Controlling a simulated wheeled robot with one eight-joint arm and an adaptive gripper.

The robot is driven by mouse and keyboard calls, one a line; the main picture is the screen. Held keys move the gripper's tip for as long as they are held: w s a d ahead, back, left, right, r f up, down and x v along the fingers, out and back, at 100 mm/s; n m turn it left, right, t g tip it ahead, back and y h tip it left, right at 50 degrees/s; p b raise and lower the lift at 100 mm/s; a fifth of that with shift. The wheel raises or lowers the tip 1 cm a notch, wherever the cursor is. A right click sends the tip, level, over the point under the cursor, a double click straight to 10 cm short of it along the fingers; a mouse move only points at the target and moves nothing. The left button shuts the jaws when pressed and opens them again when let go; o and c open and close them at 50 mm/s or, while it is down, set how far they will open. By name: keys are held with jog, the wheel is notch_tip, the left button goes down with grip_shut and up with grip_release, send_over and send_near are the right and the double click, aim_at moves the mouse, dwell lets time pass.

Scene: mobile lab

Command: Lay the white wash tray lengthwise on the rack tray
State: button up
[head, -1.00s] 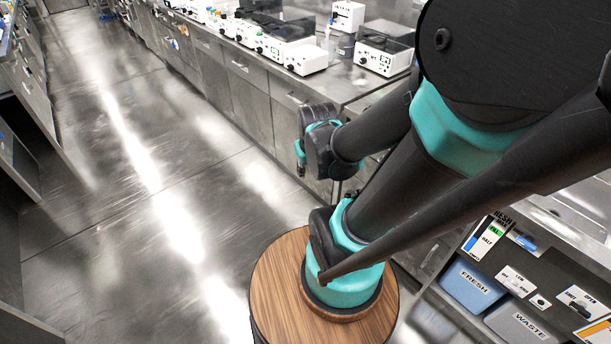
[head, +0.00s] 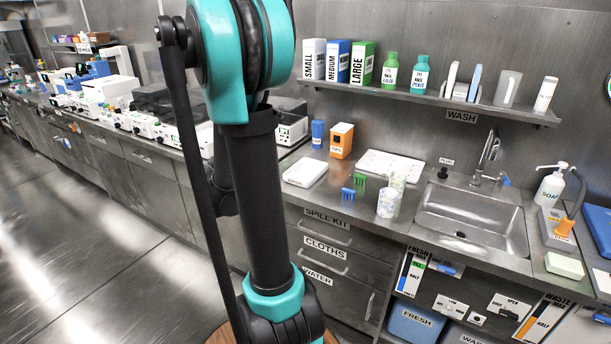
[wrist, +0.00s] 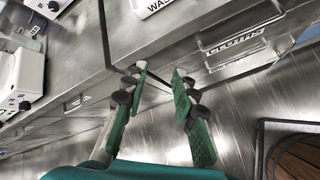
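A white box-like tray (head: 304,172) lies on the counter near its front edge. In the wrist view, part of a white object (wrist: 150,7) with letters starting "WAS" shows at the top edge, fitting the wash tray. A wider, flat white tray (head: 376,162) lies farther back by the wall; it looks like the rack tray, though I cannot read a label. My gripper (wrist: 159,78) is open, with nothing between its green pads. It is in front of the drawers, apart from both trays. The gripper does not show clearly in the head view.
Blue and green small racks (head: 354,188), cloudy beakers (head: 388,202) and an orange-and-white tip box (head: 341,140) stand near the trays. A sink (head: 472,222) is to the right. A shelf (head: 430,98) with boxes and bottles hangs above. White instruments line the counter at left.

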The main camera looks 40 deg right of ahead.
jog(key=w+d+r+n+h, duration=0.2)
jog(key=w+d+n+h, duration=0.2)
jog(key=w+d+n, duration=0.3)
send_near(306, 172)
jog(key=shift+n, duration=0.4)
jog(key=w, duration=0.1)
jog(key=w+r, duration=0.1)
jog(key=w, duration=0.3)
jog(key=shift+a+r, duration=0.35)
jog(key=shift+a, duration=0.05)
jog(key=shift+f+x, duration=0.15)
jog(key=shift+x, duration=1.3)
jog(key=shift+f+x, duration=0.1)
jog(key=shift+x, duration=1.35)
jog(key=shift+a, duration=0.15)
grip_shut()
jog(key=shift+w, duration=0.1)
